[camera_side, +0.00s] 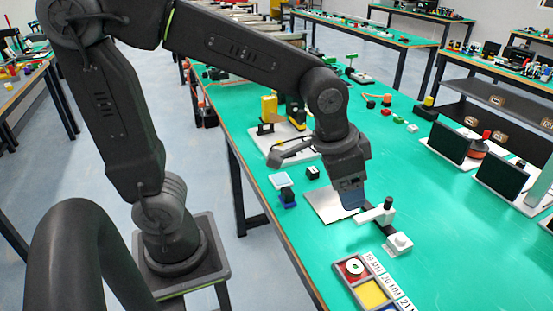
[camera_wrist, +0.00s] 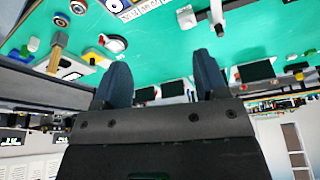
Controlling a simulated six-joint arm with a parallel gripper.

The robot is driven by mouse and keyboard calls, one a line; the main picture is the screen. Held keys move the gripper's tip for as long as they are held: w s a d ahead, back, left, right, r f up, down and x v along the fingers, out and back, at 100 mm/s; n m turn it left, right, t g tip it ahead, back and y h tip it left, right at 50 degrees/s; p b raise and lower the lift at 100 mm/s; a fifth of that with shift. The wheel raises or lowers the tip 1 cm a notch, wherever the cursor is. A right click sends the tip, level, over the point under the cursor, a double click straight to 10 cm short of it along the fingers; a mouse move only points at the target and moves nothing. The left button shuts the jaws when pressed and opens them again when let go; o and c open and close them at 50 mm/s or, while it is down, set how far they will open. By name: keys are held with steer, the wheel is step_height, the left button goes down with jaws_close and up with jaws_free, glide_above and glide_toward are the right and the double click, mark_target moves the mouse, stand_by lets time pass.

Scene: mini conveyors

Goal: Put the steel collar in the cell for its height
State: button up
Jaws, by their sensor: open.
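A pale ring-shaped piece (camera_side: 355,267), which looks like the steel collar, lies in the red cell (camera_side: 344,275) of a sorting tray in the side view. The yellow cell (camera_side: 372,294) beside it looks empty. A blue cell (camera_side: 390,308) is cut off by the frame edge. Labels reading about 19, 20 and 21 MM (camera_side: 388,281) run along the tray. My gripper (camera_side: 351,199) is above a pale plate (camera_side: 327,207), behind the tray. In the wrist view my gripper (camera_wrist: 160,58) has its two fingers apart with nothing between them.
A white gauge-like fixture with a black post (camera_side: 388,203) stands just right of my gripper. A small black block (camera_side: 312,172) and a blue stand with a pale top (camera_side: 283,185) are to the left. Dark screens (camera_side: 449,143) stand at the right. Green table is clear between.

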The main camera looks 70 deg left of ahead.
steer(key=s+a+r+n+t+y, duration=0.1)
steer(key=s+a+r+n+t, duration=0.1)
steer(key=s+a, duration=0.6)
steer(key=shift+s+r+n, duration=0.25)
steer(key=shift+s+n, duration=0.35)
steer(key=shift+s, duration=0.3)
steer(key=shift+d, duration=0.1)
